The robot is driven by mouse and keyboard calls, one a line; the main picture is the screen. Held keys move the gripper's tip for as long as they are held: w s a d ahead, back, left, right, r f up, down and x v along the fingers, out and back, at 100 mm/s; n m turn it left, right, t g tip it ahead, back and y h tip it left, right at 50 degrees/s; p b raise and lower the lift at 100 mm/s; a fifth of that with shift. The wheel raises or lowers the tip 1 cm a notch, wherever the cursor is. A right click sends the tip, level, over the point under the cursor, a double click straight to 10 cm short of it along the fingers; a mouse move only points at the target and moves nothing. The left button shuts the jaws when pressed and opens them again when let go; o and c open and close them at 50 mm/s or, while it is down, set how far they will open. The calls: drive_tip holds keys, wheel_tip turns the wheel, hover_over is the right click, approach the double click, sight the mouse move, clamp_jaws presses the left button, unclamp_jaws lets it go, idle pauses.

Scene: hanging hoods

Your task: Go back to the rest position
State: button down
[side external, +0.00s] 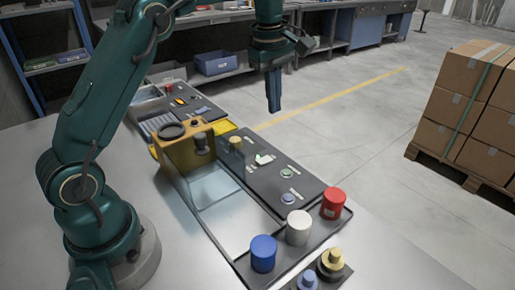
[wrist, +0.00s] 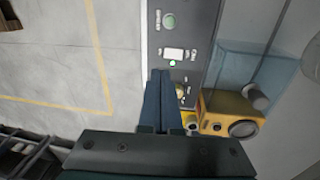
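My gripper (side external: 274,108) hangs in the air with its fingers pointing down, above and behind the dark control panel (side external: 305,185). Its two dark blue fingers are together with nothing visible between them. In the wrist view my gripper (wrist: 161,72) also looks shut and empty, with the panel strip (wrist: 190,20) below and beside the fingertips. It appears apart from everything. Part of the panel is hidden behind the fingers in the wrist view.
A yellow housing (side external: 175,153) stands beside a clear box (side external: 215,190). Blue (side external: 263,254), white (side external: 298,228) and red (side external: 332,204) cylinders stand at the panel's near end. Stacked cartons (side external: 468,95) are at right. Open floor (side external: 350,125) lies behind the panel.

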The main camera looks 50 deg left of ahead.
drive_tip(key=s+d+r+m+t, duration=0.3)
drive_tip(key=s+d+r+m, duration=0.25)
drive_tip(key=s+r, duration=0.4)
drive_tip(key=s+d+f+m+t, duration=0.1)
drive_tip(key=s+f+m, duration=0.8)
drive_tip(key=s+m, duration=0.3)
drive_tip(key=shift+s+f, duration=0.2)
drive_tip(key=shift+d, duration=0.1)
